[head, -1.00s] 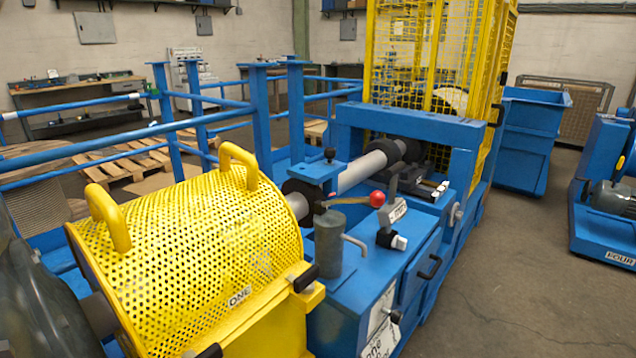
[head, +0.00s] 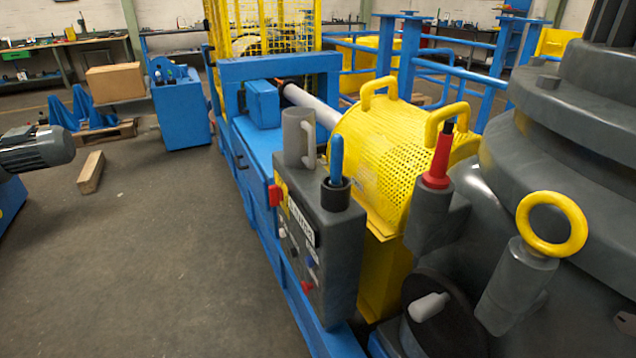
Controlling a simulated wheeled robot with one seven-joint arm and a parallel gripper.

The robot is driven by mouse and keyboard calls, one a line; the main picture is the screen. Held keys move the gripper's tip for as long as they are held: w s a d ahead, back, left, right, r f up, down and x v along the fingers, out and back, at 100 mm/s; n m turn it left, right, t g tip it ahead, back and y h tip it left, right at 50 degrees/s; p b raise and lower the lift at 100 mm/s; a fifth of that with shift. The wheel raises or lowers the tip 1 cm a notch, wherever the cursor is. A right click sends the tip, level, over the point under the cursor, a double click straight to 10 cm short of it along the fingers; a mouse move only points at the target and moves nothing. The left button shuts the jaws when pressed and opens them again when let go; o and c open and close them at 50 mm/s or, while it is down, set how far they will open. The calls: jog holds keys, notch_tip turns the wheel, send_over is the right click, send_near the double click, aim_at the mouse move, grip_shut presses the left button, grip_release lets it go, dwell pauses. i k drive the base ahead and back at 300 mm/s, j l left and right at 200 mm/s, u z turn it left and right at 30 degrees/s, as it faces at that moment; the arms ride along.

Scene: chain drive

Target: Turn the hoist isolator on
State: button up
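No part in view can be made out for certain as the hoist isolator. A dark grey control box (head: 330,235) stands beside the yellow perforated guard. Its left face carries a label plate (head: 302,222) whose text is too small to read surely. A red knob (head: 275,195) sits at its upper left edge, with a small red part (head: 307,286) and a small blue part (head: 312,261) lower down. Whether any of these is on or off cannot be told. My gripper is not in view.
The yellow guard (head: 372,140) covers the drive beside a blue frame (head: 270,68). A blue-handled tool (head: 337,155) and a red-handled tool (head: 441,155) stand in holders. A large grey body (head: 560,120) and a yellow ring (head: 552,197) fill the right. Open floor (head: 170,260) lies left.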

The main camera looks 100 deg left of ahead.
aim_at(276, 193)
jog(key=k+l+u, duration=0.1)
jog(key=u, duration=2.6)
jog(key=i+j+z, duration=0.15)
jog(key=i+j, duration=0.15)
jog(key=i+j+z, duration=0.15)
jog(key=j, duration=0.3)
jog(key=i, duration=0.1)
